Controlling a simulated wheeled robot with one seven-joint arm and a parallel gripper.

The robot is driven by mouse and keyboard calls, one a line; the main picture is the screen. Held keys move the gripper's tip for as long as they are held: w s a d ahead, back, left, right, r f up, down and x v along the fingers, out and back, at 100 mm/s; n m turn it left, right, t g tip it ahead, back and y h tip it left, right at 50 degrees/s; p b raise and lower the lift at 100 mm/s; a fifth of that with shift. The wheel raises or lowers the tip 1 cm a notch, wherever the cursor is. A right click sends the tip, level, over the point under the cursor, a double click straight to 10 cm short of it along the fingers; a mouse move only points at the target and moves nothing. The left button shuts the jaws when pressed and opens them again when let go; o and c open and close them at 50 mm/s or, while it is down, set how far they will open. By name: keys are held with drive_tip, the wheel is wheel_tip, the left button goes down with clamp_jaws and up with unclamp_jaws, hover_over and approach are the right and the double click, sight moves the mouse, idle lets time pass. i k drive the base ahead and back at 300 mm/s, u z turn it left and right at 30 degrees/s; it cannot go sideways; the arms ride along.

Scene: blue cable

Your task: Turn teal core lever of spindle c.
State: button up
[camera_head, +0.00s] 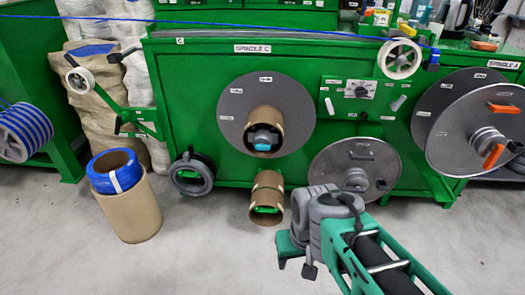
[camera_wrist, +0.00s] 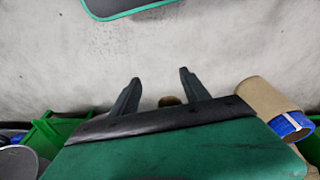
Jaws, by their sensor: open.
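Spindle C (camera_head: 266,100) is a grey disc on the front of the green machine, below a "SPINDLE C" label. A brown core (camera_head: 264,118) sits at its centre, with a dark hub inside. The teal lever (camera_head: 263,147) shows at the lower part of that hub. My gripper (camera_head: 284,258) is low in the head view, in front of and below the spindle, well apart from the lever. In the wrist view my gripper (camera_wrist: 158,80) has its two dark fingers spread, with nothing held. The wrist view does not show the lever.
A brown core with a green insert (camera_head: 267,197) is below the spindle, near my gripper. A grey disc (camera_head: 340,165) stands to its right. A grey ring (camera_head: 192,174) is to its left. A cardboard tube (camera_head: 132,210) with a blue roll stands on the floor at left.

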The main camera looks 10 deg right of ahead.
sight(261, 147)
drive_tip(key=z, duration=0.4)
drive_tip(key=i, duration=0.55)
drive_tip(key=u, duration=2.6)
